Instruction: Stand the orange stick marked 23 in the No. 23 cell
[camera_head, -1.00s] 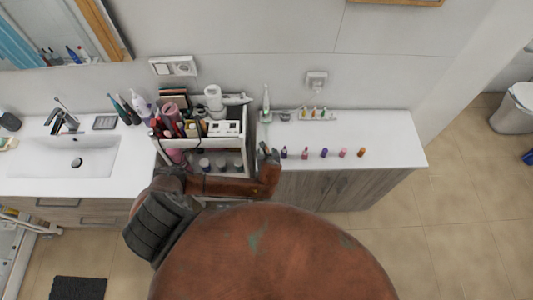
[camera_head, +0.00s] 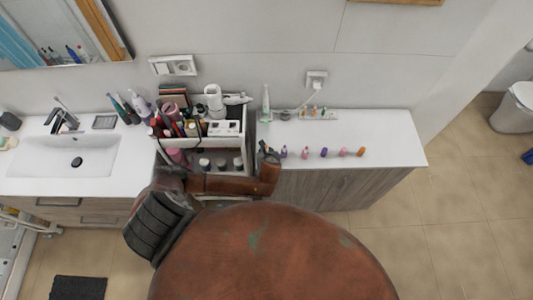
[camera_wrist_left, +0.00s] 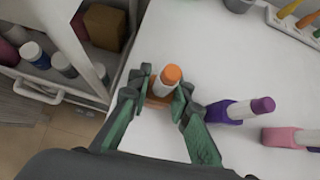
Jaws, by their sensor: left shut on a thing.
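An orange-tipped stick (camera_wrist_left: 171,76) with a white band and orange base stands upright between the fingers of my left gripper (camera_wrist_left: 165,92) in the left wrist view. The gripper is shut on it, close over the white counter. No number is readable on it. In the head view my left gripper (camera_head: 265,150) is at the counter's left front edge, and its stick is too small to make out. The rack with coloured sticks (camera_head: 318,114) stands at the back of the counter. Its cells also show in the left wrist view (camera_wrist_left: 294,28), but their numbers are not readable. My right gripper is not in view.
More sticks continue along the front, ending with another orange one (camera_head: 361,152). A crowded cart (camera_head: 243,140) borders the left. The counter between row and rack is clear.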

